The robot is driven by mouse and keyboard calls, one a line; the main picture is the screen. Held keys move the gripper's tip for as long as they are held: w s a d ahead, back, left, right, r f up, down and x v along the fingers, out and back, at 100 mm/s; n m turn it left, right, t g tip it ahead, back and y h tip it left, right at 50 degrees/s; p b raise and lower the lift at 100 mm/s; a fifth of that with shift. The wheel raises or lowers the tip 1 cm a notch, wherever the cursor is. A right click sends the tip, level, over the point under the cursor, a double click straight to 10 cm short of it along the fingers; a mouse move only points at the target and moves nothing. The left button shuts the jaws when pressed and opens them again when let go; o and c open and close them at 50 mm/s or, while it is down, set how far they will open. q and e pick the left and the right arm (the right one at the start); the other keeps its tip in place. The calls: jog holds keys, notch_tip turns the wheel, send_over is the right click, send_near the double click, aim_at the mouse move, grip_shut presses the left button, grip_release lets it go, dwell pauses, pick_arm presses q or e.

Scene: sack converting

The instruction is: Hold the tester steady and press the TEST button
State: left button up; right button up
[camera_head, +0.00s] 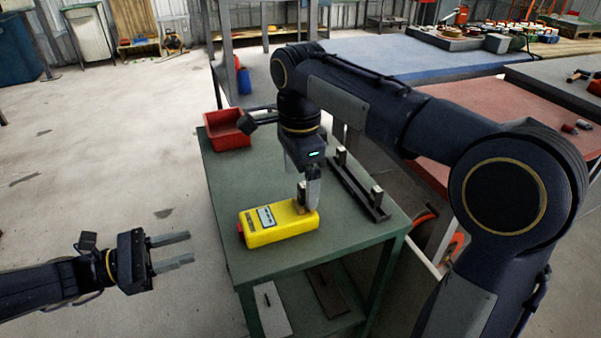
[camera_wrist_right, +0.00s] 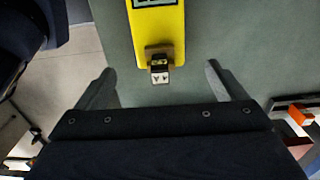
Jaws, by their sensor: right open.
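The yellow tester (camera_head: 280,224) lies on the green table, with a small display and a red part at its left end. In the right wrist view its yellow body (camera_wrist_right: 158,28) enters from the top, with a metal bracket and a small block marked with letters at its near end. My right gripper (camera_head: 308,190) is over that end; in its wrist view the open fingers (camera_wrist_right: 160,80) stand apart on both sides of the block, not touching it. My left gripper (camera_head: 190,250) is open and empty over the floor, left of the table. I cannot make out the TEST button.
A red bin (camera_head: 228,130) stands at the table's far left corner. A dark rack with metal uprights (camera_head: 358,186) is right of the tester. The green table top (camera_head: 235,180) is clear between bin and tester. A red-topped table (camera_head: 490,125) stands to the right.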

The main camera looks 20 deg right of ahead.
aim_at(301, 203)
notch_tip(301, 203, down, 7)
jog(key=shift+f, duration=0.1)
dwell(0.3)
jog(key=c, duration=1.2)
pick_arm(q)
grip_shut()
pick_arm(e)
jog(key=shift+c, duration=0.4)
dwell(0.5)
